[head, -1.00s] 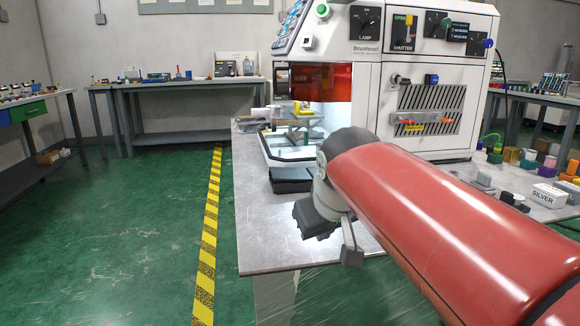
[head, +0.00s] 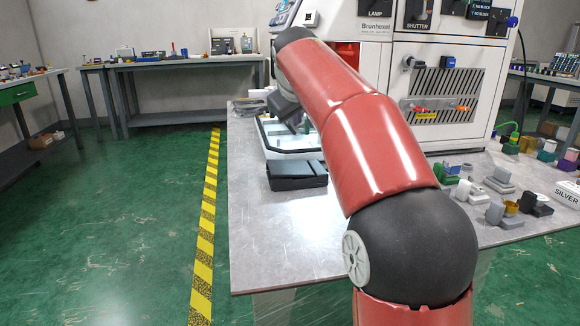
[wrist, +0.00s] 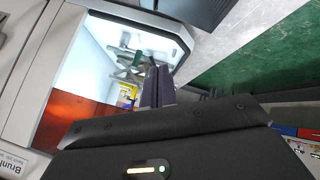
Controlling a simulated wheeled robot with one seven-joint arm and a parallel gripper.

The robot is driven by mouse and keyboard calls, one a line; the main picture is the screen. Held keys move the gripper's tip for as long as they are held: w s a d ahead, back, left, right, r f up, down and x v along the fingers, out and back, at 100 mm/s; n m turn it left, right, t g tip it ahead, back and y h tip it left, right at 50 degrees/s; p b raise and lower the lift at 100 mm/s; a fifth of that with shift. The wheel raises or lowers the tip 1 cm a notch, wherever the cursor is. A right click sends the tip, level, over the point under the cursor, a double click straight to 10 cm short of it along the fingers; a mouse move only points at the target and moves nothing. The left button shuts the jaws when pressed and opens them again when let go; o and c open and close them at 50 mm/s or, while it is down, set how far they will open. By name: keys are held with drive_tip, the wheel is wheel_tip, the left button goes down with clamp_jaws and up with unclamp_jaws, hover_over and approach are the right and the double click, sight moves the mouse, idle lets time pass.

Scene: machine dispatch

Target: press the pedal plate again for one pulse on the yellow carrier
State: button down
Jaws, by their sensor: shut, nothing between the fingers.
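A black low plate that looks like the pedal plate (head: 297,175) lies on the bench in front of the machine's white tray. A dark edge at the top of the wrist view (wrist: 195,8) may be the same plate. My gripper (head: 303,124) is at the machine's front opening, above the tray and apart from the plate. In the wrist view its two dark fingers (wrist: 157,88) are together and empty. A small yellow piece (wrist: 127,95), possibly the yellow carrier, shows inside the lit chamber, partly behind the fingers. My arm hides much of the opening in the head view.
The white machine (head: 450,85) stands at the back of the bench (head: 270,245). Several small blocks and fixtures and a white SILVER box (head: 567,194) sit at the right. The front left of the bench top is bare.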

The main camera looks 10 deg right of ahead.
drive_tip(key=shift+f, duration=0.15)
drive_tip(key=b, duration=0.7)
hover_over(291, 166)
drive_tip(key=s, duration=0.2)
drive_tip(key=f, duration=0.7)
drive_tip(key=shift+w+f, duration=0.2)
drive_tip(key=shift+f, duration=0.1)
drive_tip(key=shift+a+f+b, duration=0.1)
drive_tip(key=shift+f+b, duration=0.3)
drive_tip(key=shift+f, duration=0.05)
drive_tip(key=shift+f, duration=0.15)
drive_tip(key=shift+f, duration=0.25)
drive_tip(key=shift+a+f+b, duration=0.1)
drive_tip(key=shift+f+b, duration=0.55)
drive_tip(key=shift+f, duration=0.15)
idle(1.1)
drive_tip(key=shift+r, duration=0.15)
drive_tip(key=shift+r+p, duration=0.95)
drive_tip(key=shift+p, duration=0.15)
drive_tip(key=shift+r, duration=0.15)
